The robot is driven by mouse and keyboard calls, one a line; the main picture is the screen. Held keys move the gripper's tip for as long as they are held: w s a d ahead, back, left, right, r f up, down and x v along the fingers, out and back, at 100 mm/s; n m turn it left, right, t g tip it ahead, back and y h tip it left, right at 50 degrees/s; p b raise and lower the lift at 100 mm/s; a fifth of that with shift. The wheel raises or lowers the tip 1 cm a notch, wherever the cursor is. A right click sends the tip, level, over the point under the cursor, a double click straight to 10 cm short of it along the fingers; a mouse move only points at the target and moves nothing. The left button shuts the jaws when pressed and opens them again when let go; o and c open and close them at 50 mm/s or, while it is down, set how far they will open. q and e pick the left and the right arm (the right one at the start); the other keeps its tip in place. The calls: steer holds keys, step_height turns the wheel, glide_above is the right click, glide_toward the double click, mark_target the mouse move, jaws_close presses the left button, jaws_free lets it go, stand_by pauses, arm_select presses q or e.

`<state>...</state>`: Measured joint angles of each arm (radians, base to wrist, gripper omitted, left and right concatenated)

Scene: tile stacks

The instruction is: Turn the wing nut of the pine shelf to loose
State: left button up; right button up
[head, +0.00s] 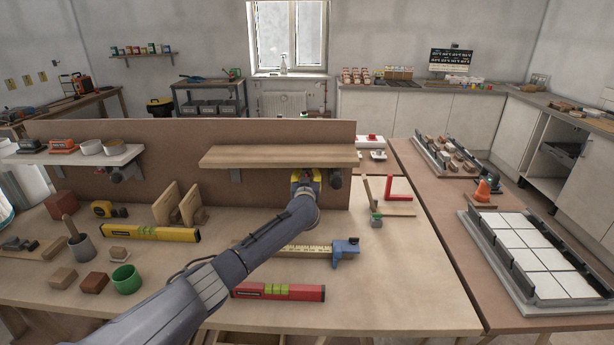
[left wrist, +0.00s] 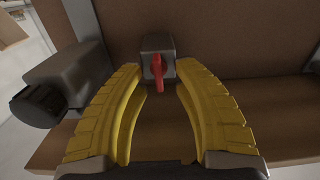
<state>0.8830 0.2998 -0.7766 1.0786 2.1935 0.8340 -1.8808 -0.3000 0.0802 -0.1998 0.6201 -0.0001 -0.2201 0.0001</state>
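The pine shelf (head: 280,157) is fixed to the brown upright board above the bench. My left gripper (head: 306,178) is just under the shelf, near its right end. In the left wrist view the red wing nut (left wrist: 157,71) sits on a grey metal block (left wrist: 157,45) under the pine shelf (left wrist: 225,95). My left gripper's yellow fingers (left wrist: 160,76) are spread, one on each side of the wing nut, with gaps visible on both sides. In the head view the wing nut is hidden behind my gripper. My right gripper is in neither view.
A dark knob on a grey block (left wrist: 62,90) is close beside my left fingers. A white shelf (head: 75,154) is mounted further left.

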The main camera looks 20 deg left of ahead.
arm_select(q)
jaws_close()
steer(key=shift+n, duration=0.3)
steer(key=n, duration=0.5)
steer(key=shift+a+f+n, duration=0.1)
steer(key=shift+a+n, duration=0.2)
steer(key=shift+n, duration=0.1)
steer(key=n, duration=0.5)
steer(key=shift+s+a+f, duration=0.1)
steer(key=shift+a+f, duration=0.1)
steer(key=shift+f+n, duration=0.2)
steer(key=shift+n, duration=2.5)
steer(key=shift+a, duration=0.1)
steer(key=shift+o, duration=0.4)
jaws_free()
